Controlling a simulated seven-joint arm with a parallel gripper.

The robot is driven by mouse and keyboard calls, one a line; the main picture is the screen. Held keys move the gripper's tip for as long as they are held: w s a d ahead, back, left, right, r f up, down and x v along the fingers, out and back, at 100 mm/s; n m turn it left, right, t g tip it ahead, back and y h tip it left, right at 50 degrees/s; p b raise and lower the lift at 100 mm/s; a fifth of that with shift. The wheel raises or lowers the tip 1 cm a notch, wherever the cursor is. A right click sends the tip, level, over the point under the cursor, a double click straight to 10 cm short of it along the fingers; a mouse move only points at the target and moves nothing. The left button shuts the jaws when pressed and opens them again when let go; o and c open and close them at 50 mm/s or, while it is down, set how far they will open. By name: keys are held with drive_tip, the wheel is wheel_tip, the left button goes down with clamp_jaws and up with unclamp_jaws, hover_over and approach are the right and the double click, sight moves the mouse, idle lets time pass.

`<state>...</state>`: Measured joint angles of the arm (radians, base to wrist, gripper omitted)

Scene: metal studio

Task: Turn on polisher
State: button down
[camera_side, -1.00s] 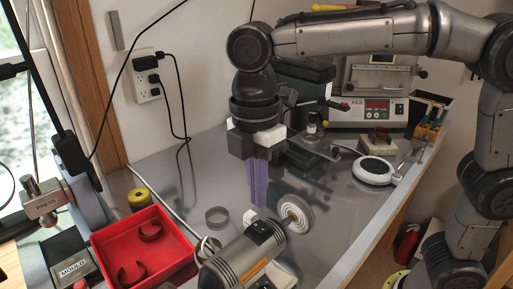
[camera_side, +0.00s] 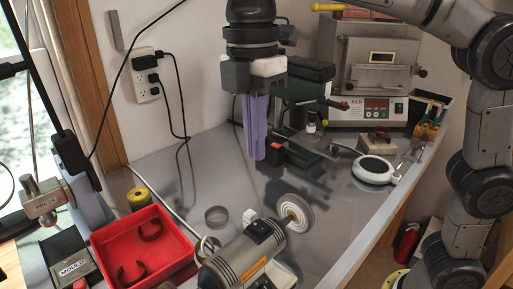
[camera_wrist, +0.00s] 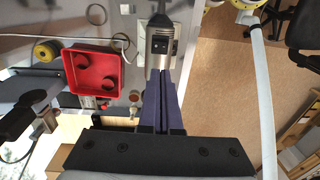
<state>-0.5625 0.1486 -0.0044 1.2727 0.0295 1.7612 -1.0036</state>
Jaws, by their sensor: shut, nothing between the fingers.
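The polisher (camera_side: 236,262) is a grey and black motor cylinder lying on the metal bench at the front. A pale round buffing wheel (camera_side: 296,214) sits on its far end. A black switch box (camera_side: 263,231) is on top of the body. My gripper (camera_side: 257,156) points down with its long purple fingers together and empty. It hangs in the air above and behind the polisher, apart from it. In the wrist view, the fingertips (camera_wrist: 161,75) cover part of the polisher, and the dark switch box (camera_wrist: 160,43) shows just beyond them. I cannot tell the switch's position.
A red tray (camera_side: 163,260) with dark curved pieces stands left of the polisher. A metal ring (camera_side: 216,216) lies behind it. A furnace (camera_side: 375,75), a green machine (camera_side: 308,85) and a white round pad (camera_side: 374,169) stand at the back. Bench right of the wheel is clear.

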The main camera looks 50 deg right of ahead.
sight(264, 229)
drive_tip(key=shift+w+g, duration=0.1)
drive_tip(key=shift+g, duration=0.3)
drive_tip(key=f, duration=0.4)
drive_tip(key=s+f, duration=0.1)
drive_tip(key=f, duration=0.8)
drive_tip(key=shift+s+f, duration=0.4)
